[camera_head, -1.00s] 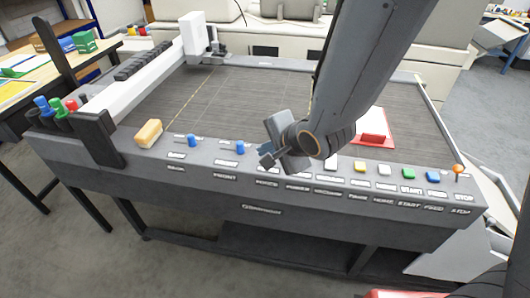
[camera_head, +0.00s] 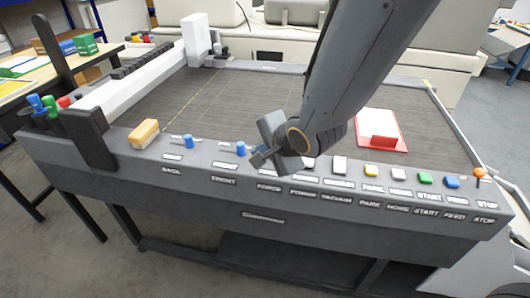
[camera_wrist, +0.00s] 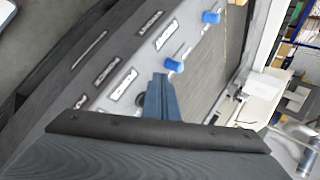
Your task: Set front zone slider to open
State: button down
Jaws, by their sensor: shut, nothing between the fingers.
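The front zone slider is a blue knob (camera_head: 241,149) in a short slot above the FRONT label (camera_head: 224,181) on the table's front rail. It also shows in the wrist view (camera_wrist: 175,65), just beyond my fingertips. My gripper (camera_head: 257,159) is shut and empty, low over the rail just right of this knob. In the wrist view its closed fingers (camera_wrist: 160,80) point at the knob, with a small gap seeming to remain; contact is hard to judge. The back slider's blue knob (camera_head: 188,141) stands farther left, and in the wrist view (camera_wrist: 211,17) farther up.
An orange-and-white block (camera_head: 144,133) sits on the rail left of the sliders. Several coloured buttons (camera_head: 398,174) and an orange STOP knob (camera_head: 479,173) lie right of my gripper. A red-and-white item (camera_head: 381,133) lies on the dark table bed (camera_head: 250,100).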

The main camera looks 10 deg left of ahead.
aim_at(243, 150)
jog(key=x, duration=0.3)
jog(key=shift+w+a+f, duration=0.1)
jog(key=shift+w+f, duration=0.05)
jog(key=shift+f, duration=0.1)
jog(key=shift+w+a+p, duration=0.9)
jog(key=shift+w+a, duration=0.4)
jog(key=shift+w, duration=0.2)
